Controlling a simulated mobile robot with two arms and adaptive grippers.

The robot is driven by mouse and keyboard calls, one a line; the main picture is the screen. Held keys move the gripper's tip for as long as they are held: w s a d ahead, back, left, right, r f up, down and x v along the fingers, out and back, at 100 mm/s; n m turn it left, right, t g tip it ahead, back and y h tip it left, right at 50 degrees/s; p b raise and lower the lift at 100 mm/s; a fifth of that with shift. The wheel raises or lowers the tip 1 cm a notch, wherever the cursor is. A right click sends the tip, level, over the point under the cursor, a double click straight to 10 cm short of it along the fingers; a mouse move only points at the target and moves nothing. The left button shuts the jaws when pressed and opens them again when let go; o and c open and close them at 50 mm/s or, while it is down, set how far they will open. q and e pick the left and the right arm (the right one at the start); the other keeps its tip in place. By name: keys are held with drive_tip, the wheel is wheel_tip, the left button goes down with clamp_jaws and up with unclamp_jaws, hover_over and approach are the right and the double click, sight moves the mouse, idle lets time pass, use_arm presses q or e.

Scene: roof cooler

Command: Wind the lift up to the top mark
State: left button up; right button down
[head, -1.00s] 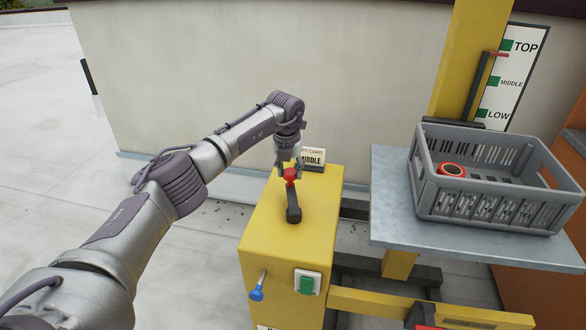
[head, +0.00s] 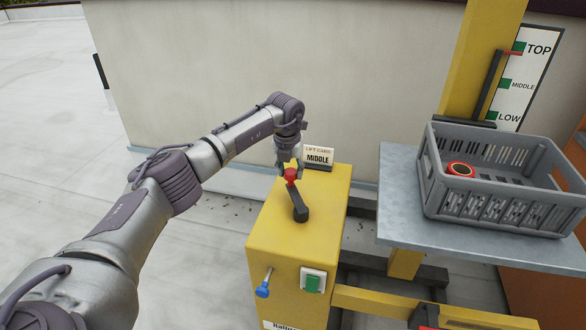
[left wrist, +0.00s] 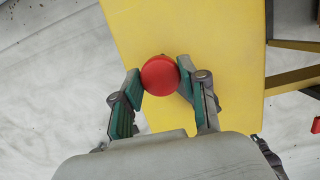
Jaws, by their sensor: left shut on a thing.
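A yellow winch box (head: 270,235) stands in the middle of the head view with a dark crank arm (head: 299,203) on top. The crank has a red knob (head: 291,175). My left gripper (head: 288,168) is shut on this knob; in the left wrist view the red knob (left wrist: 160,75) sits between its fingers. The lift platform (head: 400,215) carries a grey crate. My right gripper is out of view.
A card (head: 319,157) reading MIDDLE stands behind the crank. A blue-tipped lever (head: 262,290) and a green switch (head: 312,282) are on the box front. The grey crate (head: 490,210) holds a red roll (head: 461,170). A pale wall is behind.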

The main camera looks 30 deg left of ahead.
use_arm(q)
drive_tip(key=shift+s+a+p, duration=0.35)
drive_tip(key=shift+s+a, duration=0.2)
drive_tip(key=shift+a, duration=0.35)
drive_tip(key=shift+s+a+f, duration=0.1)
drive_tip(key=shift+s, duration=0.1)
drive_tip(key=shift+s+a+p, duration=0.2)
drive_tip(key=shift+s+p, duration=0.15)
drive_tip(key=shift+p, duration=0.05)
drive_tip(key=o, duration=0.9)
drive_tip(key=shift+s, duration=0.15)
drive_tip(key=shift+c, duration=0.2)
drive_tip(key=o, duration=0.4)
drive_tip(key=shift+a, duration=0.2)
drive_tip(key=shift+d, duration=0.25)
